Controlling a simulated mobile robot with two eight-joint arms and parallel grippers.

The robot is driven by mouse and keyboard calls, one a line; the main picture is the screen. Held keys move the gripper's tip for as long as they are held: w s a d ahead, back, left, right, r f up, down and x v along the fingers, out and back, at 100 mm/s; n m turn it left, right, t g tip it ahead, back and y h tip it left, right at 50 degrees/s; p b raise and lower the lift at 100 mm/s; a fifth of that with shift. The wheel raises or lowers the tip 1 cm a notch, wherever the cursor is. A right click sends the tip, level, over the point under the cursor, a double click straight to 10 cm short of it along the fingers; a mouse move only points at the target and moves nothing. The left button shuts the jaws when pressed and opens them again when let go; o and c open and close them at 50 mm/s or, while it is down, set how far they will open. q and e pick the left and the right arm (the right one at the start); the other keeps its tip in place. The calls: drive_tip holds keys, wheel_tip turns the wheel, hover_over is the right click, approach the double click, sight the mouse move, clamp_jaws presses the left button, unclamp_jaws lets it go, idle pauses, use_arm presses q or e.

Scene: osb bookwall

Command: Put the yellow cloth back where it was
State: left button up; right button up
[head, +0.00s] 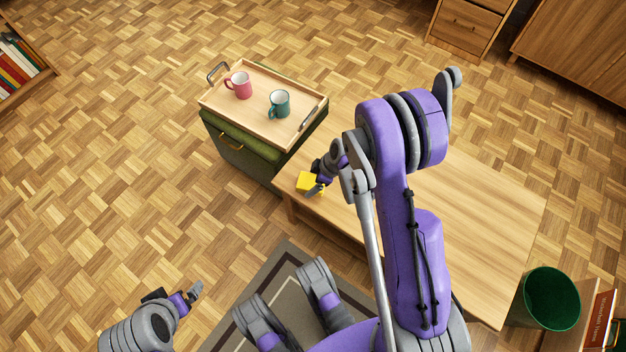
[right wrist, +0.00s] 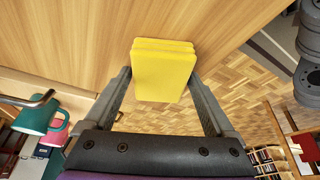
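The yellow cloth (head: 307,182) is a small folded block at the left corner of the low wooden table (head: 480,210) in the head view. In the right wrist view the cloth (right wrist: 164,72) sits between both fingertips, which touch its sides. My right gripper (head: 318,187) is shut on it. Whether the cloth touches the tabletop or hangs just above it, I cannot tell. My left gripper (head: 190,296) is low over the floor at the lower left, away from the table, its finger gap unclear.
A wooden tray (head: 257,105) with a pink mug (head: 239,85) and a teal mug (head: 279,104) rests on a green ottoman (head: 240,150) beside the table. A green bin (head: 551,298) stands at the lower right. The visible tabletop is bare; my right arm hides part of it.

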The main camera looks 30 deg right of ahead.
drive_tip(key=shift+o, duration=0.4)
drive_tip(key=shift+r+p, duration=0.3)
drive_tip(key=shift+r, duration=0.2)
drive_tip(key=p+v, duration=0.3)
drive_tip(key=v, duration=0.8)
drive_tip(key=s+a+r+m+h, duration=0.1)
drive_tip(key=s+a+r+m, duration=0.3)
drive_tip(key=s+a+r, duration=0.1)
drive_tip(key=s+a+r+m+t+h, duration=0.1)
drive_tip(key=s+a+r+m+h, duration=0.1)
drive_tip(key=s+a+r+m, duration=0.3)
drive_tip(key=s+r, duration=0.3)
drive_tip(key=r, duration=0.1)
drive_tip(key=shift+s+r, duration=0.15)
drive_tip(key=shift+s, duration=0.15)
drive_tip(key=shift+a+r, duration=0.1)
